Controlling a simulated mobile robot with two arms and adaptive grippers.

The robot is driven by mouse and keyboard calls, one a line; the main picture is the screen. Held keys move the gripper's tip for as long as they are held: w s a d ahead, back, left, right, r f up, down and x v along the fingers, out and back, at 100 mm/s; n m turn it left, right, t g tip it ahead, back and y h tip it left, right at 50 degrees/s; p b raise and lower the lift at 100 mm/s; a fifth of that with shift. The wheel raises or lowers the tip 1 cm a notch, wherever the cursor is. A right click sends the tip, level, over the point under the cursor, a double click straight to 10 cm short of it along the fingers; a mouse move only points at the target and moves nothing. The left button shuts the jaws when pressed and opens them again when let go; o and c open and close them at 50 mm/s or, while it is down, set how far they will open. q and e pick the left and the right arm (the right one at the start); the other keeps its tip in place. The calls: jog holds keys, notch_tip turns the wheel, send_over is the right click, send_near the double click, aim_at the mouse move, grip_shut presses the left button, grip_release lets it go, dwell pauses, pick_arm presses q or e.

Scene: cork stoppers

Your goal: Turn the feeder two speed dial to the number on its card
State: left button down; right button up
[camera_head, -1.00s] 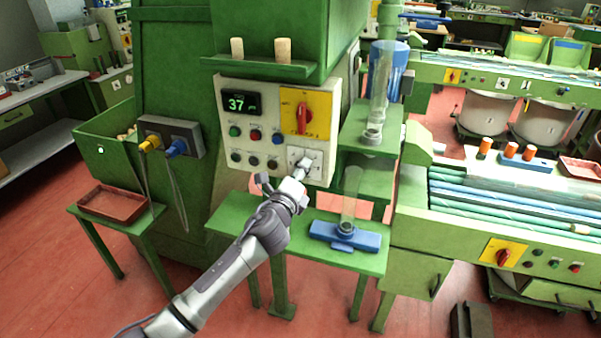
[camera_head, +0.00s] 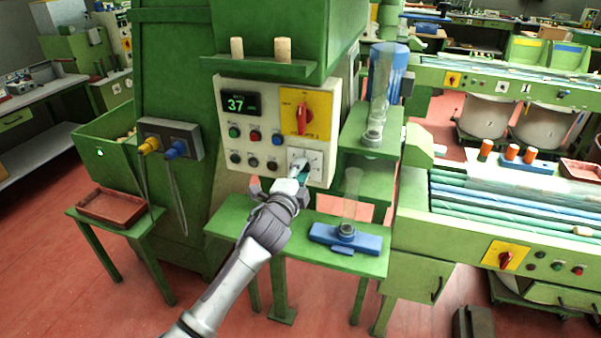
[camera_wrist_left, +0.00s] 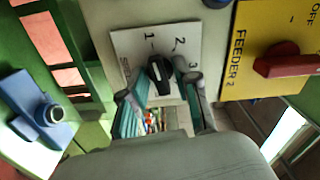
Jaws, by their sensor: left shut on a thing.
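The feeder two speed dial is a black knob (camera_wrist_left: 160,74) on a white plate marked 1, 2, 3, in the left wrist view. Its plate (camera_head: 314,157) also shows at the lower right of the control panel (camera_head: 273,180) in the head view, where my gripper hides most of the knob. I cannot clearly tell which number the knob points to. My left gripper (camera_wrist_left: 160,90) has its fingers on either side of the knob and is shut on it. It also shows at the plate in the head view (camera_head: 298,172). I cannot make out a number card. My right gripper is not in view.
A yellow plate with a red switch (camera_head: 304,115), marked FEEDER 2, sits above the dial. A green display (camera_head: 240,104) reads 37. Several buttons are left of the dial. A green shelf (camera_head: 235,212) with a blue base and clear tube (camera_head: 345,238) stands below.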

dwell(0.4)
pick_arm(q)
jog(key=c, duration=1.2)
grip_release()
jog(key=shift+o, duration=0.2)
jog(key=shift+s, duration=0.1)
jog(key=v, duration=1.2)
